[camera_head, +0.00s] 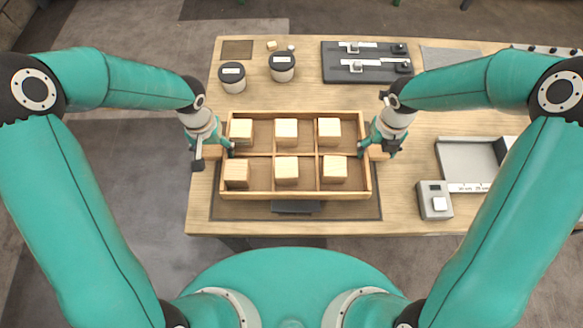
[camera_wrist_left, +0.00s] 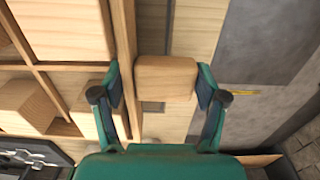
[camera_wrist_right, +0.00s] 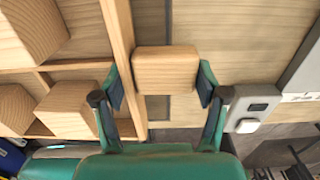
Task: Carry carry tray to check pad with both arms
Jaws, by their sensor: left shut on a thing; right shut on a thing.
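The carry tray (camera_head: 250,195) is a wooden frame with six compartments, each holding a wooden block, such as one (camera_head: 286,170) in the front middle. It looks level; I cannot tell if it touches the surface below. My left gripper (camera_head: 213,148) is shut on its left handle, a wooden block (camera_wrist_left: 165,78) between the fingers. My right gripper (camera_head: 378,148) is shut on its right handle, which shows between the fingers in the right wrist view (camera_wrist_right: 165,70). A darker brown rectangle (camera_head: 360,212) lies under the tray; I cannot tell whether it is the check pad.
Two dark-lidded jars (camera_head: 232,78) stand behind the tray. A black fixture plate (camera_head: 366,62) lies at the back. A grey box device (camera_head: 434,200) and a grey tray-like station (camera_head: 467,160) are to the right. The table's front edge is close to the tray.

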